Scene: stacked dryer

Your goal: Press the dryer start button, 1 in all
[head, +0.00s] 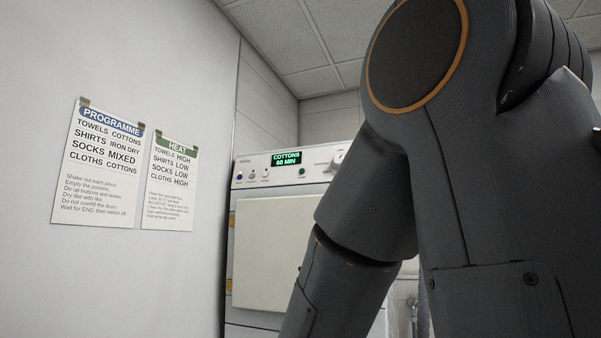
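The dryer (277,250) stands in the middle of the head view, with a white front and a control panel (272,165) along its top. A lit green display (286,158) reads COTTONS 60 MIN. A round dial (338,158) is partly hidden at the right by my arm. The button labels are too small to read, so I cannot tell which is start. My gripper is out of view below the frame.
A PROGRAMME sheet (97,168) and a HEAT sheet (169,182) are taped to the left wall (40,120). My arm fills the right half and hides the dryer's right side. Some open space shows in front of the dryer's left part.

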